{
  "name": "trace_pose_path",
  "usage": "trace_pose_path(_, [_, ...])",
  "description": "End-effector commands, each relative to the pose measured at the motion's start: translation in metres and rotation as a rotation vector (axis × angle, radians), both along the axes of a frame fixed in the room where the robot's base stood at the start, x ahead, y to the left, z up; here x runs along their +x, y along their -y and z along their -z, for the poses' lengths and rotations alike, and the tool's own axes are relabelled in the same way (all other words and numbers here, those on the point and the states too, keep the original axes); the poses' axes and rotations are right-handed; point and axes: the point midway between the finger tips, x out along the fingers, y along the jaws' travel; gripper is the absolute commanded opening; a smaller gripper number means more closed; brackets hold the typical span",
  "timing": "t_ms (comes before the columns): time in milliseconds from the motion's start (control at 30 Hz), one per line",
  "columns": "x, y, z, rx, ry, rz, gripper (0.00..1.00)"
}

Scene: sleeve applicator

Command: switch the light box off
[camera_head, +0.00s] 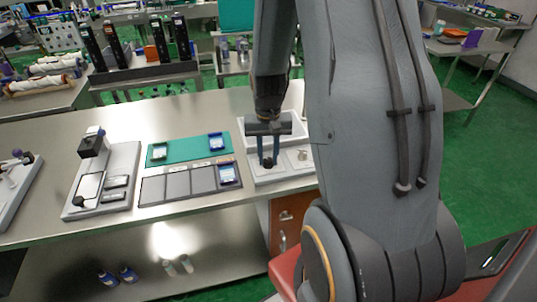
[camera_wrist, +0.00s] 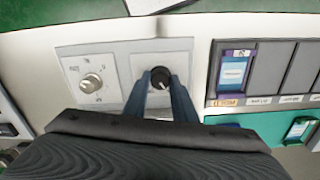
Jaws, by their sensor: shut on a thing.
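A pale box with control panels (camera_head: 263,179) stands at the right end of the steel bench; I cannot tell for sure whether it is the light box. In the wrist view its plate (camera_wrist: 135,62) carries a round black knob (camera_wrist: 160,74) with a white pointer mark. My gripper (camera_wrist: 160,88) points down at this knob, with its two blue-grey fingers shut on either side of it. A cream dial (camera_wrist: 91,82) with small, unreadable labels sits on the neighbouring panel.
A dark tray (camera_head: 160,190) with several compartments and a green mat (camera_head: 185,149) with blue-framed pieces lie left of the box. A grey fixture (camera_head: 122,163) stands further left. Bare steel bench top shows behind them. My arm hides the bench's right side.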

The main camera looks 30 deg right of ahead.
Motion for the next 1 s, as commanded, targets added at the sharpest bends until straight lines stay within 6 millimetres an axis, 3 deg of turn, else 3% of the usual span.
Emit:
trace_pose_path(367, [0.0004,0.0002,-0.0008,0.0,0.001,-0.139,0.02])
trace_pose_path(867, [0.0005,0.0001,-0.0007,0.0,0.001,-0.155,0.02])
trace_pose_path(900, [0.0005,0.0001,-0.0006,0.0,0.001,-0.155,0.29])
trace_pose_path(1000, [0.0004,0.0001,-0.0005,0.0,0.001,-0.155,0.43])
